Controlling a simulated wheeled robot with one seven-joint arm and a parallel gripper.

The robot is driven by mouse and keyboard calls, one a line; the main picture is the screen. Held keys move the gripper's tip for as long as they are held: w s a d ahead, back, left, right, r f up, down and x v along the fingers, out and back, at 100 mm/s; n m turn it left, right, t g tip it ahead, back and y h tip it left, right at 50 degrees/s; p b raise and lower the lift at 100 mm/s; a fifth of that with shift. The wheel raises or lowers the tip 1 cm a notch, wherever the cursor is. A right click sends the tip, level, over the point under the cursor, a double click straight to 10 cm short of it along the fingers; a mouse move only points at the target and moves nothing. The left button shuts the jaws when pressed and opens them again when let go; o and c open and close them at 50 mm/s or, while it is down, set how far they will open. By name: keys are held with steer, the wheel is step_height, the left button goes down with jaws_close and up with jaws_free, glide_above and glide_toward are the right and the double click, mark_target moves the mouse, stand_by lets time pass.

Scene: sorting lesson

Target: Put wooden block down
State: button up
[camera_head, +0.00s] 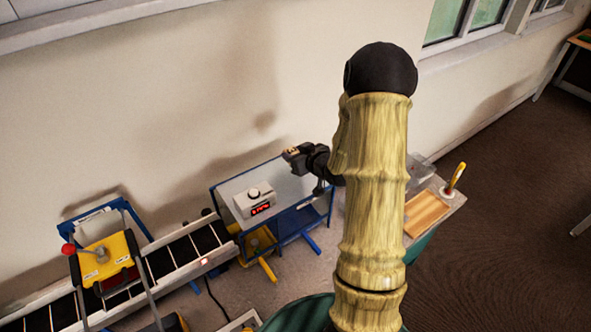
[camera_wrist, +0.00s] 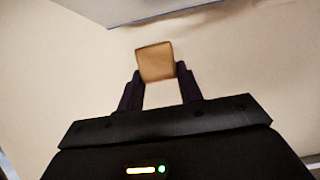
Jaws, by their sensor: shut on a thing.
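The wooden block (camera_wrist: 156,62) is a small tan cube. My gripper (camera_wrist: 160,80) is shut on it, with one dark finger on each side, in the wrist view. In the head view my gripper (camera_head: 294,154) points left, and the block is only a small light patch at its tips. The gripper appears near the back of the grey machine's top. How high the block is above that top, I cannot tell.
A grey box-shaped machine (camera_head: 228,187) with blue edges carries a small unit (camera_head: 254,199) with a red display. A conveyor (camera_head: 165,262) with a yellow device (camera_head: 105,262) runs to its left. A wooden board (camera_head: 427,213) and a yellow-handled tool (camera_head: 457,177) are at right. The wall is close behind.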

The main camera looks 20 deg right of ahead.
steer(key=shift+a+f, duration=0.25)
steer(key=shift+f, duration=0.85)
steer(key=shift+s+d, duration=0.1)
steer(key=shift+d, duration=0.1)
steer(key=shift+f, duration=0.1)
steer(key=shift+f+p, duration=0.3)
steer(key=shift+f, duration=1.75)
